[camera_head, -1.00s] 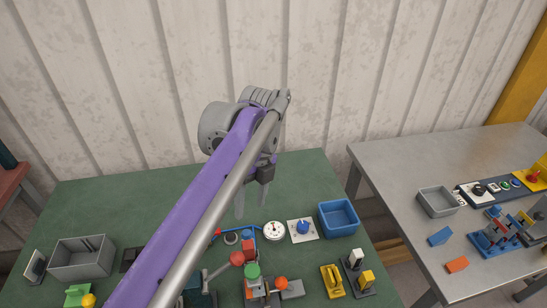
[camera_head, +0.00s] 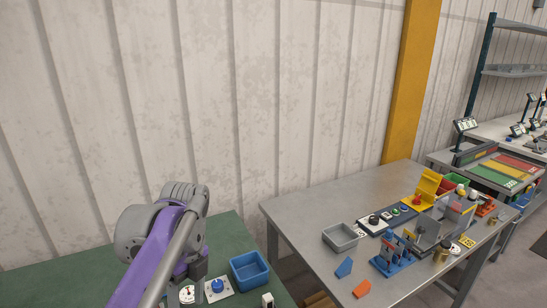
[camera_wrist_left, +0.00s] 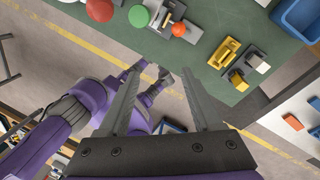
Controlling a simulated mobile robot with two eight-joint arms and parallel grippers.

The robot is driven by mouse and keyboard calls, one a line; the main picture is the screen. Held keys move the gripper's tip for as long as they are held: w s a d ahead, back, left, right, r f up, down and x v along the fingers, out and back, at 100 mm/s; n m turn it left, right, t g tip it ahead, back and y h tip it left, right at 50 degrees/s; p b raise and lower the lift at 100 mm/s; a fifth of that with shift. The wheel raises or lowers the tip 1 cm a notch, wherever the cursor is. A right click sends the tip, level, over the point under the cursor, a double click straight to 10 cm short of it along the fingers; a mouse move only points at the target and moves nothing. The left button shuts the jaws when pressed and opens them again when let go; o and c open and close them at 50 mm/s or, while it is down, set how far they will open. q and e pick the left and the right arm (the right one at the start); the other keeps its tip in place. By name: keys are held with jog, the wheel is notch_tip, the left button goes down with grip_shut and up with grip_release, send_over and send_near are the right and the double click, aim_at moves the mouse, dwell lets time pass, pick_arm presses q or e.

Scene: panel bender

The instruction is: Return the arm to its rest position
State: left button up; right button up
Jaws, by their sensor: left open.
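My left arm (camera_head: 150,262), purple and grey, comes in from the bottom left in the head view, its grey wrist joint raised in front of the wall. Its gripper is mostly hidden below that joint there. In the left wrist view my left gripper (camera_wrist_left: 161,76) shows two grey fingers spread apart with nothing between them. The fingers are clear of the green table (camera_wrist_left: 205,20), over the floor and purple parts of my own body. My right gripper cannot be made out.
A blue bin (camera_head: 249,269) and a blue knob (camera_head: 217,286) sit on the green table near the arm. A grey metal table (camera_head: 300,205) to the right carries a grey tray (camera_head: 340,238) and several fixtures. The wall stands behind; the space above both tables is clear.

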pick_arm(q)
jog(key=s+f+n+t, duration=0.3)
jog(key=s+f+n, duration=0.3)
jog(key=f+n, duration=0.3)
jog(key=s+f+n+t+h, duration=0.1)
jog(key=s+f+n+t, duration=0.3)
jog(key=n, duration=1.1)
jog(key=s+f, duration=0.3)
jog(key=f, duration=0.2)
jog(key=shift+s+a, duration=0.2)
jog(key=shift+a, duration=0.05)
